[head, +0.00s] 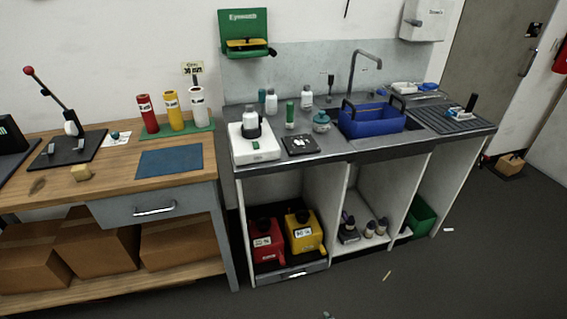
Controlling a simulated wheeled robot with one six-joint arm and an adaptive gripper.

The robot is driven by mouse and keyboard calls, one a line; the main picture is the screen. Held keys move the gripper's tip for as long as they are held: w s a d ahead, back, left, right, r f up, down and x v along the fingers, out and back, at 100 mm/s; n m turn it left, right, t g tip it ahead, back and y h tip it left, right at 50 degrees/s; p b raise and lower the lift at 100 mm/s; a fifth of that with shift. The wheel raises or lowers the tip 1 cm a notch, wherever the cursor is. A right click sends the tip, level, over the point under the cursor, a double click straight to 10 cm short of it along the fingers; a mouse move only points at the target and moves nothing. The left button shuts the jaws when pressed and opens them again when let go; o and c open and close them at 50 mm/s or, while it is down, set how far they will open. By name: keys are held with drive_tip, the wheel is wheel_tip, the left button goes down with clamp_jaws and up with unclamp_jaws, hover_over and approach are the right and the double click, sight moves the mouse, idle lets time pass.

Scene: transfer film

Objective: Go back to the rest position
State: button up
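No part of my gripper or arm can be made out for certain in the head view. A tiny greenish shape at the bottom edge is too cut off to identify. Ahead are a wooden workbench (190,142) on the left and a grey sink counter (355,149) on the right. A blue caddy (372,122) with dark handles stands by the tap. A white device (254,151) with a white bottle on it stands at the counter's left end. Whether my gripper holds anything is hidden.
Red, yellow and white rolls (171,110) stand on the workbench near a blue mat (170,161). Red (264,240) and yellow (303,233) containers sit in the tray below the counter. The dark floor (440,280) in front is mostly clear, with small scraps.

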drive_tip(key=s+d+r+m+t, duration=0.1)
drive_tip(key=s+d+r, duration=0.15)
drive_tip(key=s, duration=0.55)
drive_tip(key=s+d+r+m+t, duration=0.1)
drive_tip(key=s+d+r, duration=0.15)
drive_tip(key=s, duration=0.45)
drive_tip(key=s+d+r+m+t, duration=0.1)
drive_tip(key=s+r, duration=0.2)
drive_tip(key=s, duration=0.5)
drive_tip(key=s+d+r+m+t, duration=0.1)
drive_tip(key=s+r, duration=0.6)
drive_tip(key=r, duration=0.3)
drive_tip(key=s+d+r+m+t+h, duration=0.1)
drive_tip(key=s+r+t, duration=0.1)
drive_tip(key=s+r, duration=0.5)
wheel_tip(320, 180, up, 4)
drive_tip(key=shift+s+d+r+t, duration=0.25)
drive_tip(key=shift+s+d+t, duration=0.05)
drive_tip(key=shift+s, duration=0.05)
